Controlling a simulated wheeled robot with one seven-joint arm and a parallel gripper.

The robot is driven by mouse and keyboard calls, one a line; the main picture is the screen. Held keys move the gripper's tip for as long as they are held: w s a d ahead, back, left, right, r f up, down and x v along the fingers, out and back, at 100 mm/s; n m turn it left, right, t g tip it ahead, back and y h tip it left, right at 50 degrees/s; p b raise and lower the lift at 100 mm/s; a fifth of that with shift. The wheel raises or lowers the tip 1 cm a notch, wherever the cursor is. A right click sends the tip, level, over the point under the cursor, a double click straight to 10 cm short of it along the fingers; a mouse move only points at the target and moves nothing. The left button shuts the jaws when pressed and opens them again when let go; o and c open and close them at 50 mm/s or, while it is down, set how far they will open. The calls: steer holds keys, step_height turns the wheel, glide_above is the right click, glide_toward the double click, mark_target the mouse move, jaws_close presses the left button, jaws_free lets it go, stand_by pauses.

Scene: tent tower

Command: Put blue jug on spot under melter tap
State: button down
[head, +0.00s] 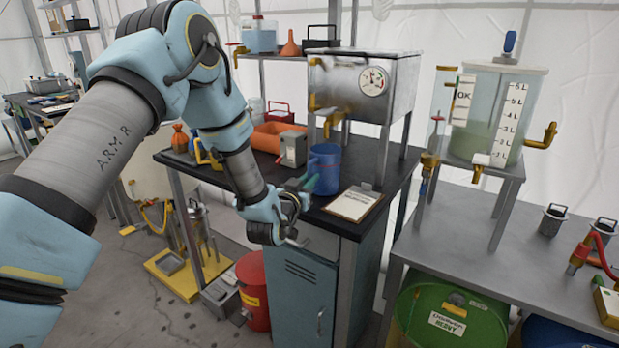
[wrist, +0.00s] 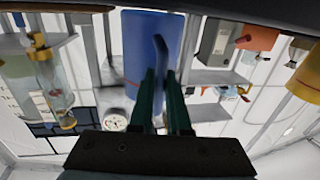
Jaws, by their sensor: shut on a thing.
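The blue jug (head: 326,170) is upright at the front of the dark bench top, below the melter's tap and a little nearer to me. The melter (head: 345,85) is a steel box on legs with a round gauge and a brass tap (head: 330,118). My gripper (head: 307,185) reaches the jug from the left front. In the wrist view my gripper's green fingers (wrist: 163,80) are shut on the handle of the jug (wrist: 150,35). I cannot tell whether the jug's base touches the bench. The spot under the tap cannot be made out.
A clipboard (head: 353,204) lies right of the jug at the bench edge. The melter's legs rise behind the jug. A level tank (head: 492,110) stands on the right table.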

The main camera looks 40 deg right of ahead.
steer(key=shift+f, duration=0.2)
steer(key=c, duration=0.9)
jaws_free()
steer(key=shift+r, duration=0.1)
steer(key=shift+r, duration=0.1)
steer(key=b+v, duration=0.3)
steer(key=v, duration=0.9)
steer(key=shift+b, duration=0.4)
